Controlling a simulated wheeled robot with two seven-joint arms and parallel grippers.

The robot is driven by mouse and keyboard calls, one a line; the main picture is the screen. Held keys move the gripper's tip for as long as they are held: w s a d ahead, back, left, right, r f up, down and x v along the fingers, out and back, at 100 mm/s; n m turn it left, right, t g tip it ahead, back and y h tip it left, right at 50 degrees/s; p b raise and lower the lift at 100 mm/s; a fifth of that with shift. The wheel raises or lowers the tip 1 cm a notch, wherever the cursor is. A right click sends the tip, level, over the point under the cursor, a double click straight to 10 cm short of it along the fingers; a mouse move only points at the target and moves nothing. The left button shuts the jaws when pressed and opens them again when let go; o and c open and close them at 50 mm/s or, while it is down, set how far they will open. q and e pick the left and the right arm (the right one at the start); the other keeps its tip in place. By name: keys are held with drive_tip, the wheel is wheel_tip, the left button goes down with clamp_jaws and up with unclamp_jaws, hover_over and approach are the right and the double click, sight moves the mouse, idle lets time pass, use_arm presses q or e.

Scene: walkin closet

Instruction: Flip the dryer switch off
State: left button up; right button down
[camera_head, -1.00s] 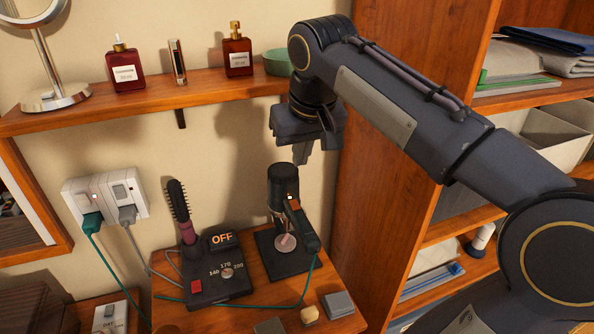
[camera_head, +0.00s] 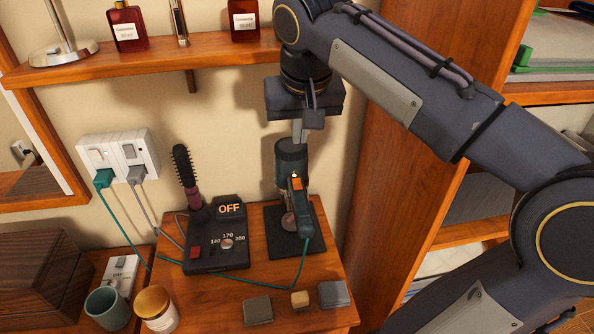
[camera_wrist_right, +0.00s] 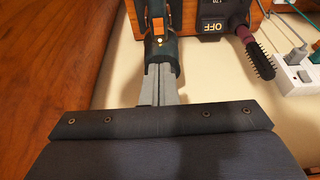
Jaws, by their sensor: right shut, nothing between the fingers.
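The hair dryer (camera_head: 289,160) is dark green and black and stands on a black stand (camera_head: 276,238) on the wooden counter. Its handle points down toward the front and carries an orange switch (camera_head: 297,184); a small bright light shows just above the switch. In the right wrist view the dryer (camera_wrist_right: 165,52) and its orange switch (camera_wrist_right: 158,24) lie beyond the fingertips. My right gripper (camera_head: 300,137) is shut and empty, its fingers at the top of the dryer body. I cannot tell whether they touch it. In the wrist view the shut fingers (camera_wrist_right: 161,72) overlap the dryer. My left gripper is out of view.
A black styler base (camera_head: 217,250) with an OFF display and a round brush (camera_head: 186,175) stands left of the dryer. A wall outlet (camera_head: 118,155) holds two plugs. A shelf with bottles (camera_head: 215,53) is above. Small blocks (camera_head: 300,300) lie in front; a wooden cabinet is right.

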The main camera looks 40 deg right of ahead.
sight(296, 180)
drive_tip(key=x, duration=1.2)
drive_tip(key=shift+s+a+f, duration=0.2)
drive_tip(key=shift+s+a, duration=0.1)
